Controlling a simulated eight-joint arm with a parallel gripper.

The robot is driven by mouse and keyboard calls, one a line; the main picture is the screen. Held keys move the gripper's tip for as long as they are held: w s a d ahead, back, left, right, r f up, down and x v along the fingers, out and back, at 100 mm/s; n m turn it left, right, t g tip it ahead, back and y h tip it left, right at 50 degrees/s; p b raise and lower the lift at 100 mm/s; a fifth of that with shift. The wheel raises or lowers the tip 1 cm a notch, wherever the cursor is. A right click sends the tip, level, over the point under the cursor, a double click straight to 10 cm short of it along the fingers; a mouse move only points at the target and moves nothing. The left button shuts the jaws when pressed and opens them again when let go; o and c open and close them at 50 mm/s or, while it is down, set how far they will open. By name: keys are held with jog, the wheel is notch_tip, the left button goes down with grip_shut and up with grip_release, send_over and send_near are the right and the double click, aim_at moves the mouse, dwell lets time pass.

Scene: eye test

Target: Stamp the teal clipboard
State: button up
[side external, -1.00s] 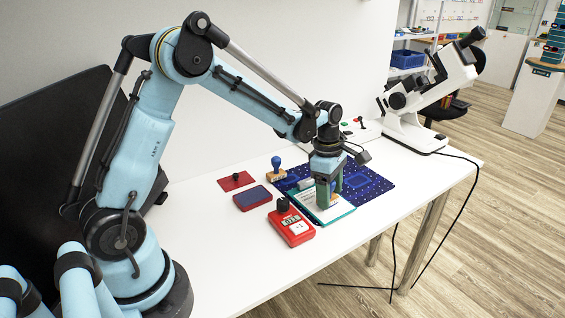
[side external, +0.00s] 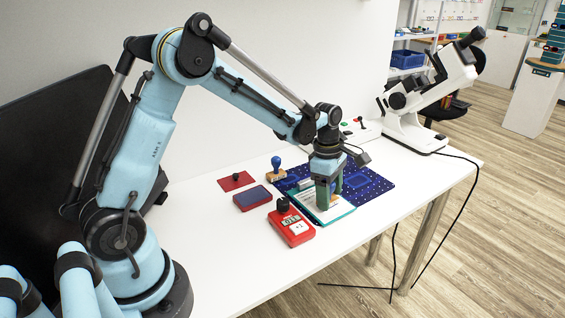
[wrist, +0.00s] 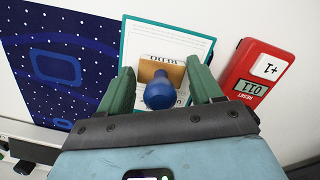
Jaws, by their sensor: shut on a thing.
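The teal clipboard (side external: 346,214) lies on the table with a white sheet on it. In the wrist view the clipboard (wrist: 124,45) is beyond my fingers, its teal rim showing. My gripper (side external: 328,203) points down over the clipboard, its green fingers low. In the wrist view my gripper (wrist: 162,70) is shut on a stamp (wrist: 159,93) with a round blue knob and a wooden, lettered base. The fingers mostly hide this stamp in the side view. The stamp's underside is hidden, so I cannot tell whether it touches the sheet.
A second blue-knobbed stamp (side external: 277,170) stands behind the clipboard. A red pad (side external: 236,181), a blue pad (side external: 252,199) and a red counter (side external: 292,230) lie to the left. A dark blue dotted mat (side external: 376,184) lies to the right. A white microscope (side external: 412,125) stands farther back.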

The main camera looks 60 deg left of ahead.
dwell(0.3)
jog(key=shift+r, duration=3.5)
